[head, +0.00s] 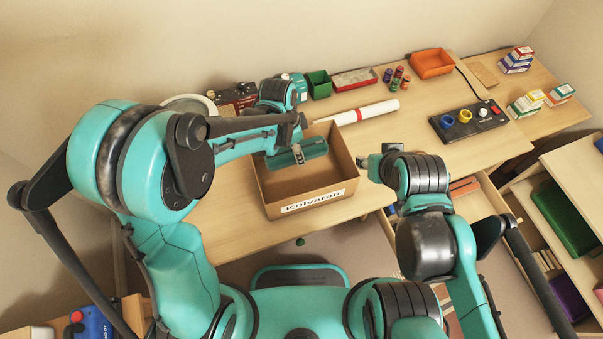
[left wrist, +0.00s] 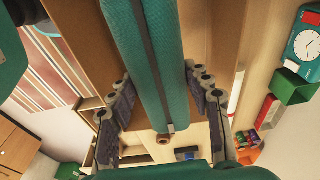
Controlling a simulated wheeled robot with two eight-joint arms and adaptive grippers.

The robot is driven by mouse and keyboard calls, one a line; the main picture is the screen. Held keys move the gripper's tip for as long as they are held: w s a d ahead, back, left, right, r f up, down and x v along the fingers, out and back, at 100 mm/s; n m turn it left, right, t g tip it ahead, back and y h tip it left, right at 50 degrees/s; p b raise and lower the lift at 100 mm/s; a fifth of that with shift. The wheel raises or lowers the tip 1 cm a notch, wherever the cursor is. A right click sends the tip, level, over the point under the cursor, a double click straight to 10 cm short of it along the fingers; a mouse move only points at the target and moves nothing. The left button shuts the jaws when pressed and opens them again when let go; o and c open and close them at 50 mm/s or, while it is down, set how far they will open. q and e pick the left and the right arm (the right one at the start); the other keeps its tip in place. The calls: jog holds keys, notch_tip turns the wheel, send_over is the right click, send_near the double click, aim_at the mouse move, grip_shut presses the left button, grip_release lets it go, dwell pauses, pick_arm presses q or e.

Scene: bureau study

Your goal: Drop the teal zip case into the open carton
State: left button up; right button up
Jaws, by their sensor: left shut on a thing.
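The teal zip case (head: 313,149) is long and narrow with a dark zip line. My left gripper (head: 298,152) is shut on it and holds it above the open carton. In the left wrist view the case (left wrist: 150,60) lies lengthwise between the two grey finger pads. The brown carton (head: 268,208) stands open on the desk with a "Kolvaran" label on its front. Part of its inside is hidden by the case and my left arm. My right gripper (head: 371,162) is just right of the carton; its finger gap is unclear.
A white roll with a red band (head: 357,113) lies behind the carton. A green bin (head: 319,84), an orange tray (head: 432,63) and a black button panel (head: 468,121) stand farther back and right. The desk has bare room right of the carton. Open shelving (head: 560,200) is at the right.

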pick_arm(q)
jog(key=shift+f+b, duration=0.85)
jog(key=shift+f, duration=0.75)
jog(key=o, duration=1.3)
jog(key=shift+r, duration=0.1)
jog(key=r, duration=0.4)
jog(key=a+r, duration=0.1)
jog(key=r, duration=0.7)
jog(key=shift+s+a, duration=0.25)
jog(key=shift+a, duration=0.1)
jog(key=shift+f, duration=0.1)
